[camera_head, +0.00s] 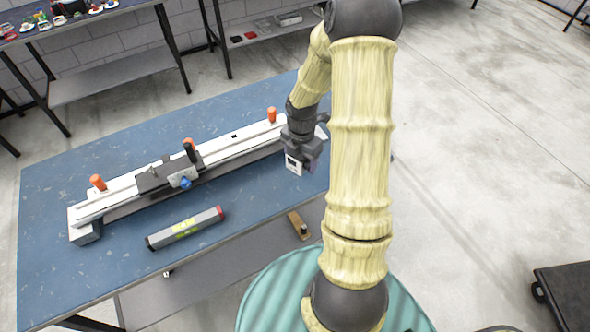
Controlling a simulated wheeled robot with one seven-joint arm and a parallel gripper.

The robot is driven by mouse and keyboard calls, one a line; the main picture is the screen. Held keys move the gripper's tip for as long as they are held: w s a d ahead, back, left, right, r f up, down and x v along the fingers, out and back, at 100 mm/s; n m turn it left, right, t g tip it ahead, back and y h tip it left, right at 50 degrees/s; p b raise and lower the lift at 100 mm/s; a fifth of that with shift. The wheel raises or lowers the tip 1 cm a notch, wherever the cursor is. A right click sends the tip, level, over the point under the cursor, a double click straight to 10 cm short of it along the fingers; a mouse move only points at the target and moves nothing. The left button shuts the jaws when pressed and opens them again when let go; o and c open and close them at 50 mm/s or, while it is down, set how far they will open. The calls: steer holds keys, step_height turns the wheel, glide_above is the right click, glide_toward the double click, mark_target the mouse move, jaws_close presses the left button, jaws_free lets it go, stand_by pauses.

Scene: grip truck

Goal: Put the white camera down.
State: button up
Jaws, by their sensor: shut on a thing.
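The white camera (294,167) is a small white box with a dark front, at the right part of the blue table. My gripper (296,156) is shut on it from above. The camera is close over the blue tabletop; I cannot tell whether it touches it. The fingers and part of the camera are hidden by the dark wrist and the shade around it.
A long white slider rail (125,195) with orange knobs and a black carriage (165,174) lies along the blue table (60,290). A grey tube (185,228) with a red end lies in front. The tabletop between tube and camera is clear.

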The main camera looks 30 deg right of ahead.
steer(key=shift+f, duration=1.05)
steer(key=shift+f, duration=0.15)
steer(key=shift+f, duration=1.75)
steer(key=shift+f, duration=0.1)
steer(key=o, duration=1)
steer(key=shift+c, duration=0.2)
step_height(320, 180, up, 12)
steer(key=shift+r, duration=0.15)
